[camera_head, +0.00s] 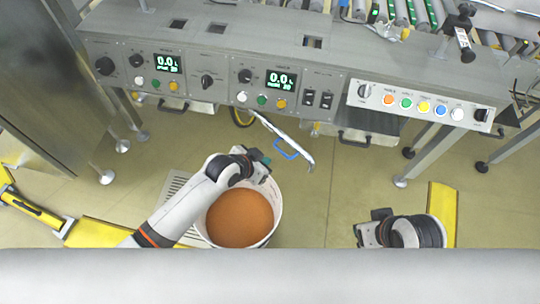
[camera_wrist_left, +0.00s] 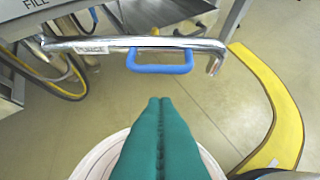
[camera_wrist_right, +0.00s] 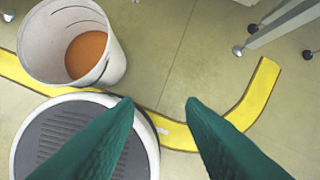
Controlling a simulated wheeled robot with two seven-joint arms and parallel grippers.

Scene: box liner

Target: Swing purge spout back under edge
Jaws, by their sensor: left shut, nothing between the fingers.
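The purge spout (camera_head: 282,138) is a silver pipe with a blue loop handle (camera_head: 287,152). It sticks out from under the machine's front edge, slanting right, its bent end clear of the edge. In the left wrist view the spout (camera_wrist_left: 115,43) crosses the top, with a "PURGE" label and the blue handle (camera_wrist_left: 160,68) hanging toward me. My left gripper (camera_head: 264,160) is over the bucket's far rim, just short of the handle; its green fingers (camera_wrist_left: 160,102) are shut, empty and apart from the handle. My right gripper (camera_wrist_right: 160,102) is open and empty, low at the right.
A white bucket (camera_head: 277,205) of orange-brown material stands on the floor below my left arm; it also shows in the right wrist view (camera_wrist_right: 113,68). The control panel (camera_head: 215,70) overhangs behind. Yellow floor guards (camera_head: 441,205) lie at both sides. Floor right of the spout is clear.

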